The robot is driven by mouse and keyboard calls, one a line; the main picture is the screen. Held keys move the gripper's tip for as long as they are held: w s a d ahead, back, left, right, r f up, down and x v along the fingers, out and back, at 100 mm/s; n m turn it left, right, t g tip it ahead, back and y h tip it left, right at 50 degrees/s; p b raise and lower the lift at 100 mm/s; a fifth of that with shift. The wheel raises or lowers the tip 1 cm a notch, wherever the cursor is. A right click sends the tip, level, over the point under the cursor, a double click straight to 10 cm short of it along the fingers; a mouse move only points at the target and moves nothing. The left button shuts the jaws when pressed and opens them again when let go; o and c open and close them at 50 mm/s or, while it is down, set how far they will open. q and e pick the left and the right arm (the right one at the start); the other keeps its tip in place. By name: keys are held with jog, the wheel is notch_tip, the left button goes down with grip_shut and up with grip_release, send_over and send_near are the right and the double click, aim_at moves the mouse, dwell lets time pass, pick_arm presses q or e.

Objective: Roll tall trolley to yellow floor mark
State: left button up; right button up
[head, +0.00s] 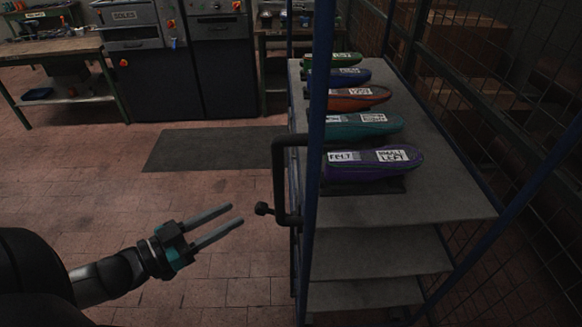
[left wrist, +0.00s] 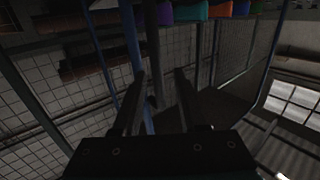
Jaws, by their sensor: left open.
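The tall trolley (head: 430,190) stands right of centre in the head view, with a blue frame and several grey shelves. Its top visible shelf bears a row of coloured shoe-shaped pieces with white labels, the purple one (head: 372,165) nearest. A dark handle (head: 279,180) sticks out from its left side. My left gripper (head: 233,216) is open and empty, left of the handle and apart from it, fingers pointing toward the trolley. In the left wrist view its two fingers (left wrist: 155,100) are spread, with a blue post behind them. I see no yellow floor mark. My right gripper is out of view.
A dark mat (head: 215,149) lies on the tiled floor left of the trolley. Dark machines (head: 180,60) and a workbench (head: 55,50) stand at the back. Wire mesh and boxes (head: 465,45) are on the right. The floor around my left gripper is clear.

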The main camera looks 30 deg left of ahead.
pick_arm(q)
jog(key=d+r+b+x, duration=0.1)
jog(key=r+x, duration=0.1)
jog(key=x, duration=1.3)
jog(key=shift+d+h, duration=0.2)
jog(key=shift+h, duration=0.2)
jog(key=shift+c, duration=0.2)
grip_shut()
dwell(1.0)
